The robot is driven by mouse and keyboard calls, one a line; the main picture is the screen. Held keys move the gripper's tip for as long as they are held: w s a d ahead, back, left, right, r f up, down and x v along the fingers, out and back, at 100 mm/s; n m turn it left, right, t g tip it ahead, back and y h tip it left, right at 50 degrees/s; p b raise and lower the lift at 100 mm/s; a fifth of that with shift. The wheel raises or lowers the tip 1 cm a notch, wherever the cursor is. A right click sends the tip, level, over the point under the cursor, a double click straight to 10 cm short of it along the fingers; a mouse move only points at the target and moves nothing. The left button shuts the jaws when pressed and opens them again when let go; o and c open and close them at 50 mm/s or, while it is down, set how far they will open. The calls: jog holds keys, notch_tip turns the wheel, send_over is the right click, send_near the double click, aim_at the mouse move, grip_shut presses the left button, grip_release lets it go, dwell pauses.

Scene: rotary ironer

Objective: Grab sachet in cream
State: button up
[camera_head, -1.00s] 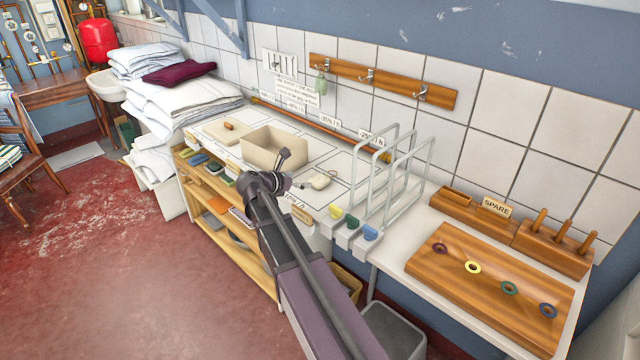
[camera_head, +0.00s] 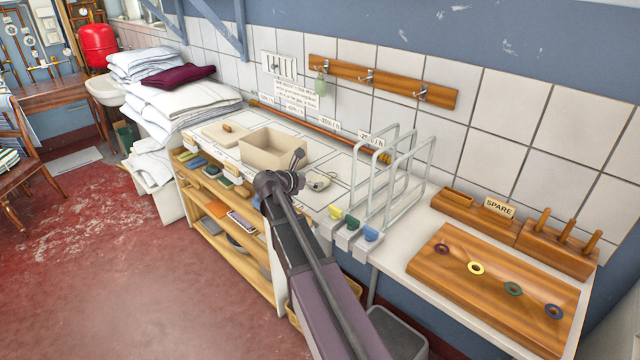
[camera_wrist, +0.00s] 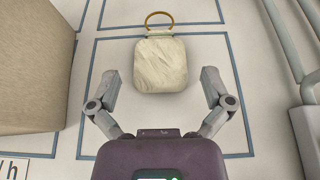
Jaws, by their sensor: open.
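The cream sachet (camera_wrist: 161,66) lies flat on the white, blue-lined top, with a tan ring loop (camera_wrist: 160,20) at its far end. My gripper (camera_wrist: 161,82) is open in the wrist view. Its two fingers stand left and right of the sachet's near part, apart from it, with nothing between them but the sachet's area. In the head view my gripper (camera_head: 298,160) reaches over the top beside the sachet; its fingers are hard to make out there.
A beige open box (camera_wrist: 35,70) stands close to the left of my gripper; it also shows in the head view (camera_head: 272,148). A white wire rack (camera_head: 392,185) stands close to the right.

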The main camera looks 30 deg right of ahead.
aim_at(318, 179)
jog(key=shift+b+x, duration=0.85)
jog(key=shift+x, duration=1.4)
jog(key=shift+f, duration=0.1)
jog(key=shift+a, duration=0.1)
jog(key=c, duration=0.7)
